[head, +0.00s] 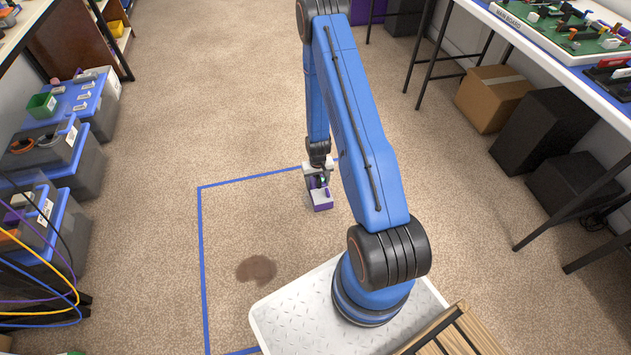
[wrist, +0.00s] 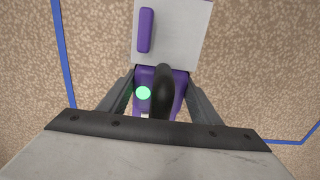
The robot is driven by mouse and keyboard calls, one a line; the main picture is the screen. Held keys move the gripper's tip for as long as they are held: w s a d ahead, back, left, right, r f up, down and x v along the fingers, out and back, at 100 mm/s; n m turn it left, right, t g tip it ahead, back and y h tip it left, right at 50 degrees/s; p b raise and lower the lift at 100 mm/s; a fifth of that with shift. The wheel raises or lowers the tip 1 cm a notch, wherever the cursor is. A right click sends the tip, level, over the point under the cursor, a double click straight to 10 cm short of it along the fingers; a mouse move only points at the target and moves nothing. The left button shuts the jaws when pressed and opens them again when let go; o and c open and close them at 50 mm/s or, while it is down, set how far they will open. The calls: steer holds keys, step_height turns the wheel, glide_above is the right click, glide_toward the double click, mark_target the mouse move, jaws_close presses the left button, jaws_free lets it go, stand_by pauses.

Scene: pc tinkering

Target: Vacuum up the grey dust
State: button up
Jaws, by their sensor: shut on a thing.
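A dark brownish-grey dust patch (head: 256,270) lies on the beige carpet, inside the blue floor outline. My gripper (head: 318,182) is over the carpet, above and to the right of the patch in the head view. It is shut on the dark handle of a small purple and white vacuum (head: 321,202). In the wrist view the vacuum (wrist: 172,35) shows its pale body, a purple strip and a round green light (wrist: 143,93) beside the handle. The dust is apart from the vacuum and does not show in the wrist view. Whether the vacuum touches the carpet I cannot tell.
Blue tape (head: 203,245) marks the floor area. My white base plate covers its lower right. Grey bins with blue lids (head: 62,108) and cables stand at the left. A cardboard box (head: 491,97), black boxes (head: 541,130) and table legs line the right. Open carpet lies between.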

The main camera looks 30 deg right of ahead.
mark_target(324, 209)
steer(key=shift+f, duration=2.7)
steer(key=shift+s+a, duration=0.5)
steer(key=shift+s, duration=1.3)
steer(key=shift+s+a, duration=0.5)
steer(key=shift+s, duration=1.25)
steer(key=shift+s+a, duration=0.5)
steer(key=shift+s, duration=1.3)
steer(key=shift+f, duration=0.25)
steer(key=shift+w, duration=0.1)
steer(key=shift+w+d+f, duration=0.1)
steer(key=shift+w+d, duration=0.4)
steer(key=shift+w, duration=1.25)
steer(key=shift+w+d+r, duration=0.1)
steer(key=shift+w+d, duration=0.45)
steer(key=shift+w, duration=1.25)
steer(key=shift+w+d+f, duration=0.1)
steer(key=shift+w+d, duration=0.4)
steer(key=shift+w, duration=1.25)
steer(key=shift+s, duration=0.1)
steer(key=shift+s+a+f, duration=0.1)
steer(key=shift+s+a, duration=0.45)
steer(key=shift+s, duration=1.3)
steer(key=shift+s+a, duration=0.5)
steer(key=shift+s, duration=1.3)
steer(key=shift+s+a+f, duration=0.1)
steer(key=shift+s+a, duration=0.45)
steer(key=shift+s, duration=1.3)
